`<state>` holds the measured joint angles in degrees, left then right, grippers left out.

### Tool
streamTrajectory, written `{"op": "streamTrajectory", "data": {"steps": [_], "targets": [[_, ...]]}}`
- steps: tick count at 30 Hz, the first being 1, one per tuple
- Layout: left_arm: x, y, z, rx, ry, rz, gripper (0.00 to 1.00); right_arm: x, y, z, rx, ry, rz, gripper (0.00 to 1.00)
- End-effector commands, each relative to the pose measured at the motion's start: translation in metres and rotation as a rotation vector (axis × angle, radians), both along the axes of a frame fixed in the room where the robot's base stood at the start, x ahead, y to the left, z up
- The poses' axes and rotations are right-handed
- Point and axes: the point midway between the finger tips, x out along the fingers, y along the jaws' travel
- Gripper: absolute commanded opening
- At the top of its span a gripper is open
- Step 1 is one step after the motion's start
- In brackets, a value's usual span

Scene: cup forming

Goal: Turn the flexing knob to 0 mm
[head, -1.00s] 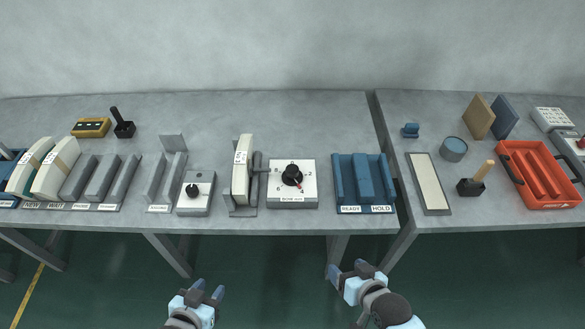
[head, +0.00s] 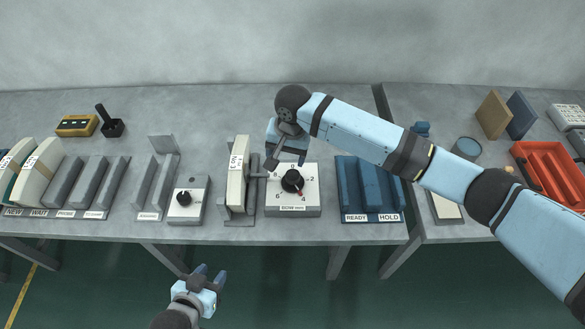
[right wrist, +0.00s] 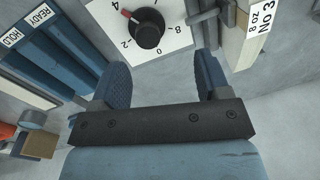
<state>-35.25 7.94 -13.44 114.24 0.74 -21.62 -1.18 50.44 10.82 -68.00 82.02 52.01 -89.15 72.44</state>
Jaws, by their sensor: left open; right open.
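The flexing knob (head: 292,181) is a round black knob with a red pointer, on a white dial box (head: 311,202) labelled in mm. Its pointer aims at about 4, at the lower right of the dial. The right wrist view shows the same knob (right wrist: 148,28) with the red pointer near the upside-down 4. My right gripper (head: 287,163) is open and empty, above the dial's back edge by the 0. In the right wrist view its fingertips (right wrist: 163,70) are spread just short of the knob, apart from it. My left gripper (head: 206,279) is open and empty, in front of the table.
A clamped cream block (head: 237,175) stands just left of the dial box. A smaller knob box (head: 187,213) is further left. The blue READY/HOLD rack (head: 349,191) stands at the right, partly under my right arm. Free table lies behind the dial.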

Motion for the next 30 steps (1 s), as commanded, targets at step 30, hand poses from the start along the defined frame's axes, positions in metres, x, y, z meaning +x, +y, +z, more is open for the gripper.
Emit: {"op": "streamTrajectory", "data": {"steps": [30], "targets": [[0.000,0.000,0.006,0.001,0.000,-0.002,0.43,0.017,-0.016,-0.109,-0.112,0.020,-0.075,0.70]]}}
